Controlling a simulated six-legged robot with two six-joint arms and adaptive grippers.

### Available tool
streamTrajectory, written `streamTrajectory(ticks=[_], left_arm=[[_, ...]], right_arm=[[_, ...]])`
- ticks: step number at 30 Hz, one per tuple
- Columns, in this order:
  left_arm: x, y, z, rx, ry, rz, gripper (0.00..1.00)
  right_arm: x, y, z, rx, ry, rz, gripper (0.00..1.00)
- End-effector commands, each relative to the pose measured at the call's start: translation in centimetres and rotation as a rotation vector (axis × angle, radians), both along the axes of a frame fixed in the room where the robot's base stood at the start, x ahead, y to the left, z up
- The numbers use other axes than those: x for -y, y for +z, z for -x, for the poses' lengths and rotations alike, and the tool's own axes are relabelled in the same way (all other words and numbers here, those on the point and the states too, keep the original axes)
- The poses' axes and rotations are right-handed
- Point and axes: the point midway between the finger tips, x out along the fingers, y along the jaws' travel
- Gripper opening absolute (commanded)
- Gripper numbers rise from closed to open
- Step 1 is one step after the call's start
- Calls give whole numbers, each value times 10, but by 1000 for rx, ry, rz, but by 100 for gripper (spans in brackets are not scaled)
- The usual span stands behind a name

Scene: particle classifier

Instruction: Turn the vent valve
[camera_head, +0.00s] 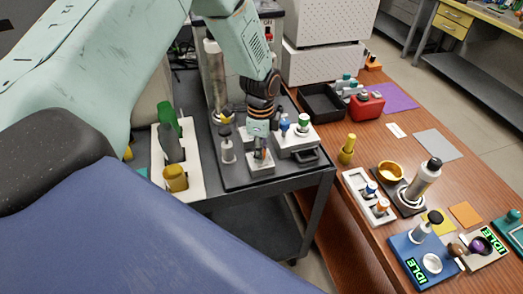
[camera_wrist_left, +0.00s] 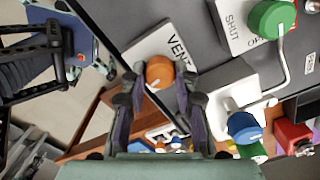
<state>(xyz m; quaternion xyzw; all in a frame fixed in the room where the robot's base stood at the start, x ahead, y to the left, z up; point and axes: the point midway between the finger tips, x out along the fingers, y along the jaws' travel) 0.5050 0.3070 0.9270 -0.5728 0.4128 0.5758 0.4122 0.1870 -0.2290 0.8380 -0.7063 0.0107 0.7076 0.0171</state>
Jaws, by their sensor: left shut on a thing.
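The vent valve's orange knob (camera_wrist_left: 160,72) sits on a white plate marked VENT (camera_wrist_left: 172,46) in the left wrist view. My left gripper (camera_wrist_left: 160,86) has a finger on each side of the knob and is shut on it. In the head view my left gripper (camera_head: 260,148) reaches down from above to the vent plate (camera_head: 262,168) on the dark cart, and its fingers hide the knob there. My right gripper is not seen in the head view.
Beside the vent plate stand a green-knobbed valve (camera_head: 303,120) and a blue-knobbed valve (camera_head: 284,127). A grey-white plunger-like piece (camera_head: 227,150) stands close to the left. A white tray (camera_head: 190,190) holds tools. A gap separates the cart from the wooden table (camera_head: 340,225).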

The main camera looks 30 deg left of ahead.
Motion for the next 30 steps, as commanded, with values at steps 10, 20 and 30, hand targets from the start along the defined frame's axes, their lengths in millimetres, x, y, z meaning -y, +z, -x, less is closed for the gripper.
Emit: streamTrajectory(ticks=[10,20,30], left_arm=[[-1,2,-2,2,-197,0,0],[-2,3,-3,5,-261,-1,0],[-2,3,-4,8,-265,-3,0]], right_arm=[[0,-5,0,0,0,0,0],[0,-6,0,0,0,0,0],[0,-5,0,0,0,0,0]])
